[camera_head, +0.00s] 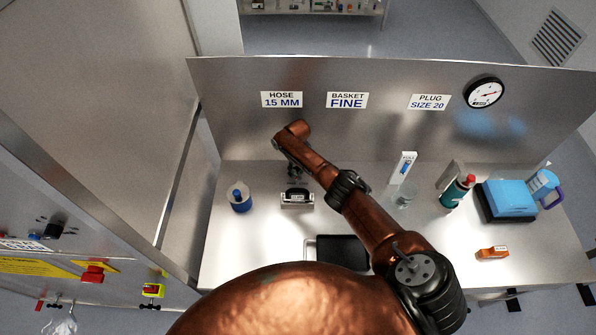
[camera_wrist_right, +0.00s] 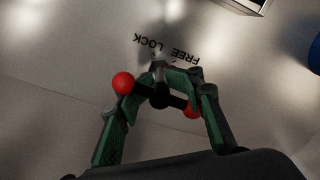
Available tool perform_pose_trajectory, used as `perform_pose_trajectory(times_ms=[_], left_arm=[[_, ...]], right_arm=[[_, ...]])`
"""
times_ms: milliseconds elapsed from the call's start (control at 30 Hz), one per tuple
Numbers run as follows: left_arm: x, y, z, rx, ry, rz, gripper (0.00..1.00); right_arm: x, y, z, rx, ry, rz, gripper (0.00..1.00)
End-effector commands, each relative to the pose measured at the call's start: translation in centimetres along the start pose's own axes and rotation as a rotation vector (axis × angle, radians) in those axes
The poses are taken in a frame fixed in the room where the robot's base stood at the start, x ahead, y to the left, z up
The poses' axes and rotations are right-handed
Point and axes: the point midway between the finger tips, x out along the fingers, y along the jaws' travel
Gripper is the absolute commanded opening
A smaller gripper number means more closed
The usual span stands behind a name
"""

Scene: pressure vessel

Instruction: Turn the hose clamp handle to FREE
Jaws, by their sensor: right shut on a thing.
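The hose clamp handle (camera_wrist_right: 160,98) shows in the right wrist view as a short dark bar with a red ball at each end. It lies aslant below the upside-down printed words FREE and LOCK (camera_wrist_right: 165,48). My right gripper (camera_wrist_right: 160,82) has its green fingers around the middle of the bar and is shut on it. In the head view my right gripper (camera_head: 291,170) is small and dark at the end of the copper arm, near the back panel; the handle cannot be made out there. My left gripper is not in view.
The back panel (camera_head: 390,130) carries signs and a gauge (camera_head: 484,92). On the bench stand a blue-capped bottle (camera_head: 240,198), a small metal device (camera_head: 297,199), a dark tray (camera_head: 337,252), a green bottle (camera_head: 456,191) and a blue box (camera_head: 508,200). An orange block (camera_head: 492,253) lies at right.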

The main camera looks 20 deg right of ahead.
Motion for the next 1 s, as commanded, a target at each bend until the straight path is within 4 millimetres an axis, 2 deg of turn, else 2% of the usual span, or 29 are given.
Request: perform_pose_trajectory(times_ms=[33,400,433,800,1000], left_arm=[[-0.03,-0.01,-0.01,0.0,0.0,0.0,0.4],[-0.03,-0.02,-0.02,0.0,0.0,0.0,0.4],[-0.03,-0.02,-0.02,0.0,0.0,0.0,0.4],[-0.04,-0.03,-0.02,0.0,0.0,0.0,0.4],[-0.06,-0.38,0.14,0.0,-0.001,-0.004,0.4]], right_arm=[[0.3,0.26,0.5,0.263,-0.011,-0.01,0.05],[0.27,0.34,0.47,0.268,-0.01,-0.009,0.05],[0.26,0.35,0.46,0.268,-0.01,-0.009,0.29],[0.21,0.4,0.43,0.268,-0.009,-0.009,0.55],[0.12,0.43,0.41,0.266,-0.009,-0.008,0.55]])
